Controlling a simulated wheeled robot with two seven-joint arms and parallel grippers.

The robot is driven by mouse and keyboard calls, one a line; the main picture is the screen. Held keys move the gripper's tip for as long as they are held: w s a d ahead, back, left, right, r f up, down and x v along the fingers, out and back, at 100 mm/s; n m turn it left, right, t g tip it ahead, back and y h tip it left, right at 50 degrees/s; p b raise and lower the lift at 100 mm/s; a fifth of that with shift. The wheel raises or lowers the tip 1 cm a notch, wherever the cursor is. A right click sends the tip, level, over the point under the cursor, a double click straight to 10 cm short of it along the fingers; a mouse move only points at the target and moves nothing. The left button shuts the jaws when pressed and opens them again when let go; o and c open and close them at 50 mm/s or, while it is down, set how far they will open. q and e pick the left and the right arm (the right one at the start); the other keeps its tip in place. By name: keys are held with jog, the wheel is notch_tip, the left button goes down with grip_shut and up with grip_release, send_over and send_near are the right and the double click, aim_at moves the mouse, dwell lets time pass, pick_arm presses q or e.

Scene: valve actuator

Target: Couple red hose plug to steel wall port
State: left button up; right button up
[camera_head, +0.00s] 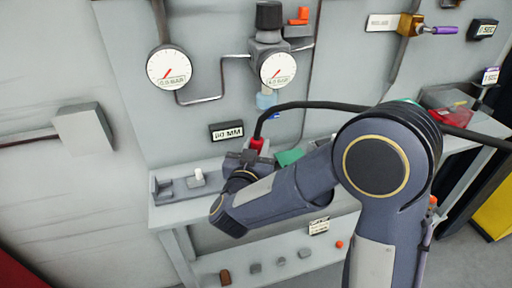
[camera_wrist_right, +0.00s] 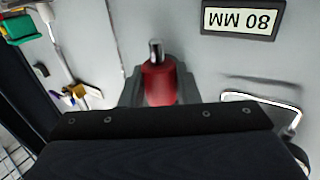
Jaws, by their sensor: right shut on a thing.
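The red hose plug (camera_head: 257,144) is at the wall panel, just right of the 80 MM label, with its black hose (camera_head: 318,105) arching to the right behind my arm. My right gripper (camera_head: 248,157) is shut on the plug's red body. In the right wrist view the plug (camera_wrist_right: 160,84) sits between the two fingers of the gripper (camera_wrist_right: 160,92). A short silver cylinder (camera_wrist_right: 155,50) shows at the plug's far end; I cannot tell whether it is the plug's nose or the steel wall port. I cannot make out the port separately. My left gripper is out of view.
The 80 MM label (camera_head: 226,132) is on the wall close to the plug. Two gauges (camera_head: 169,67) and a regulator (camera_head: 268,45) with piping are above. A grey shelf (camera_head: 178,215) runs below, carrying a small fixture (camera_head: 196,180) at left and a green object (camera_head: 289,157).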

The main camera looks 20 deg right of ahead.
jog(key=shift+s, duration=0.1)
jog(key=shift+f, duration=0.25)
jog(key=shift+f+b, duration=2.4)
jog(key=shift+f, duration=0.3)
jog(key=shift+f+b, duration=1.35)
jog(key=shift+f, duration=0.35)
jog(key=o, duration=1.1)
jog(key=shift+r, duration=0.1)
jog(key=shift+o, duration=0.2)
jog(key=shift+s, duration=0.1)
jog(key=shift+a, duration=0.1)
jog(key=v, duration=0.7)
jog(key=shift+s+a, duration=0.15)
jog(key=shift+s, duration=0.2)
